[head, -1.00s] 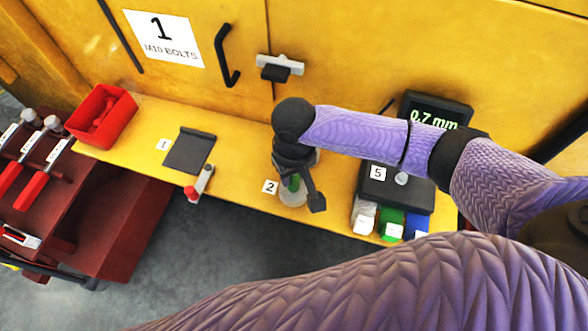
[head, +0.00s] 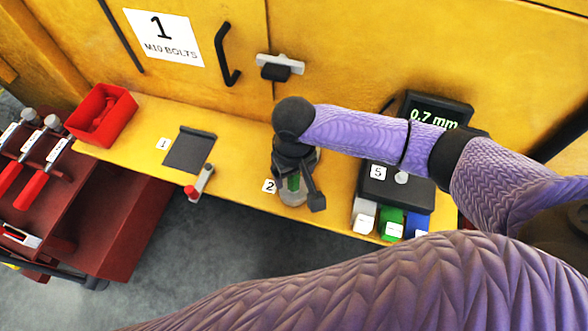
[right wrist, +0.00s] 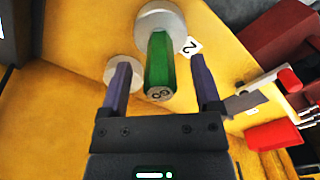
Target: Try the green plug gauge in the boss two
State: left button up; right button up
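The green plug gauge (head: 294,183) stands at boss two (head: 292,198), a pale round casting beside the label 2. In the right wrist view the gauge (right wrist: 160,62) shows its marked end towards me, and its far end meets the pale disc of the boss (right wrist: 172,18). How deep it sits is hidden. My right gripper (right wrist: 163,88) is over the gauge with its fingers spread on either side, gaps showing between them and the green body. In the head view the right gripper (head: 303,190) partly hides the gauge. My left gripper is not in view.
A dark box (head: 395,190) labelled 5 with a 0.7 mm display stands right of the boss, with white, green and blue blocks in front. A dark plate (head: 190,150), a small red-tipped tool (head: 201,183) and a red bin (head: 101,112) lie left. Yellow cabinet doors rise behind.

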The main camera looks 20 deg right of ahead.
notch_tip(320, 180, up, 10)
jog(key=p, duration=0.3)
jog(key=shift+f, duration=0.15)
notch_tip(320, 180, up, 12)
jog(key=p, duration=1.6)
jog(key=shift+p, duration=0.3)
